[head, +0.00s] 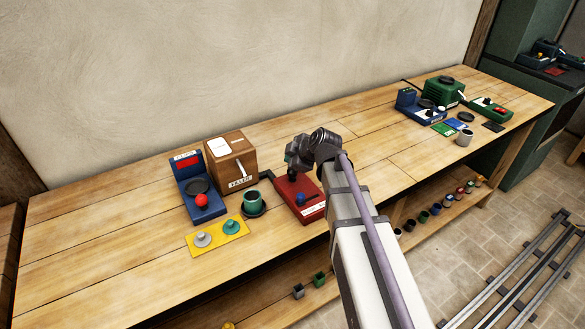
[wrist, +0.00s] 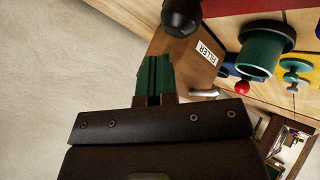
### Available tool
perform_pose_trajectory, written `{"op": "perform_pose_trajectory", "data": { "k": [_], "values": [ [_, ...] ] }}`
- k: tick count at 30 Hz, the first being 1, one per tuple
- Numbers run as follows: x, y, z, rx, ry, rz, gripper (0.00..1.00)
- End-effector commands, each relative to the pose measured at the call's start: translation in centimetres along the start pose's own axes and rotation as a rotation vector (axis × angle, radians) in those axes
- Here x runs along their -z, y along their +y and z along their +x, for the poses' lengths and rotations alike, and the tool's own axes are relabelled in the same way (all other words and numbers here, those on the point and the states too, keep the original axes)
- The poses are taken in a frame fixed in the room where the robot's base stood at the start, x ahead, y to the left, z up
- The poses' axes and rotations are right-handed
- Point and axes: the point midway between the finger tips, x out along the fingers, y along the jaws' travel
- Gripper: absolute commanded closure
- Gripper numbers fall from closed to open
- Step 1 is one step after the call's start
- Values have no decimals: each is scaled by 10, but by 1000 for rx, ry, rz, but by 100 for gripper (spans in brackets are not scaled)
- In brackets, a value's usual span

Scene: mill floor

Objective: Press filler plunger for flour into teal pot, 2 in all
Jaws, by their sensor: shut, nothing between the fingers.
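The filler (head: 231,160) is a brown wooden box with a FILLER label, a pale top plate and a pale handle on its front. It shows in the wrist view (wrist: 180,50), with its silver handle (wrist: 205,93). The teal pot (head: 253,200) stands upright on a dark round pad in front of the filler; its contents cannot be made out. It also shows in the wrist view (wrist: 262,52). My gripper (head: 290,158) is shut and empty above the red base, right of the filler. Its green fingers (wrist: 153,72) lie together, beside a black ball knob (wrist: 182,16).
The red base (head: 299,198) is below my gripper. A blue scale (head: 205,211) with a red ball stands left of the filler. A yellow mat (head: 215,244) holds a grey and a teal knobbed piece. More devices (head: 440,95) stand far right. The middle bench is clear.

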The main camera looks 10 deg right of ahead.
Motion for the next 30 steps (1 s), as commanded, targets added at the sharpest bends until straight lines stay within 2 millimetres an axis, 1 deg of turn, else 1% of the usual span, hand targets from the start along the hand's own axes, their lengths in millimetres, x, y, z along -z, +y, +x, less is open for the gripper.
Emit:
{"op": "perform_pose_trajectory", "data": {
  "k": [14, 22, 30],
  "values": [
    [0, 0, 0, 0, 0, 0, 100],
    [-5, -5, 7, 0, 0, 0, 100],
    [-4, -4, 6, 0, 0, 0, 100]
  ]
}}
